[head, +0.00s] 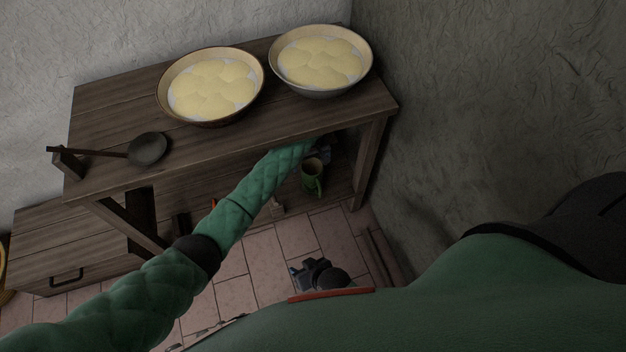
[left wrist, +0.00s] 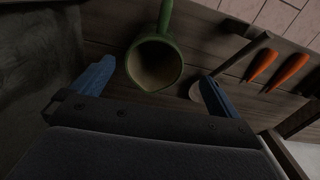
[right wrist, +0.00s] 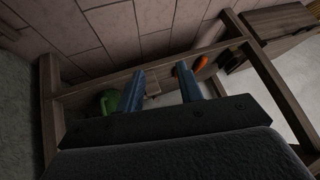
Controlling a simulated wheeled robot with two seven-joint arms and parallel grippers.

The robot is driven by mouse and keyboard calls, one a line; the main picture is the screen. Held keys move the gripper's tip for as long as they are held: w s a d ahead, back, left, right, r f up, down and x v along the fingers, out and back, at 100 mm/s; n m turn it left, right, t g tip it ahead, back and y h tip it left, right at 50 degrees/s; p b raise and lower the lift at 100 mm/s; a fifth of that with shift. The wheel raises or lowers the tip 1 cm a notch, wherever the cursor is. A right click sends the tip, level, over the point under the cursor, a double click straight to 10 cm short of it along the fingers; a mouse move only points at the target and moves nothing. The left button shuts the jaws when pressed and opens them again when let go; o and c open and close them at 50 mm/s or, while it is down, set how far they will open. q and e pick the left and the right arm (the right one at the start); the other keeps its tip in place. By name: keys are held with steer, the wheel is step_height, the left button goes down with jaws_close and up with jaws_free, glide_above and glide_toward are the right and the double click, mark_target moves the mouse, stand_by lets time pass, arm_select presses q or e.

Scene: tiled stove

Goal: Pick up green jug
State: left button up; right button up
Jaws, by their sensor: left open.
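The green jug (head: 312,178) stands on the lower shelf under the table, near the right end. In the left wrist view the jug (left wrist: 155,62) shows its open mouth and its handle pointing up in the picture. My left gripper (left wrist: 150,82) is open, with its blue fingers spread to either side of the jug's near rim; I cannot tell if they touch it. In the head view the left gripper is mostly hidden under the tabletop. My right gripper (right wrist: 160,78) has its fingers apart and empty; the jug (right wrist: 110,101) shows beyond it at left.
Two bowls of pale dough (head: 212,88) (head: 321,62) and a dark ladle (head: 146,149) are on the tabletop (head: 110,100). On the shelf, a wooden spoon (left wrist: 243,62) and two carrots (left wrist: 290,70) lie near the jug. A table leg (head: 368,165) and the wall (head: 480,100) bound the right.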

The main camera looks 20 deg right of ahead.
arm_select(q)
glide_toward(312, 170)
steer(key=shift+s+f, duration=2.1)
steer(key=shift+s, duration=0.1)
steer(key=shift+a+b, duration=0.4)
steer(key=shift+a, duration=0.05)
arm_select(e)
steer(key=f, duration=0.3)
steer(key=shift+s+f, duration=0.1)
steer(key=shift+s, duration=0.2)
arm_select(q)
steer(key=c, duration=1.7)
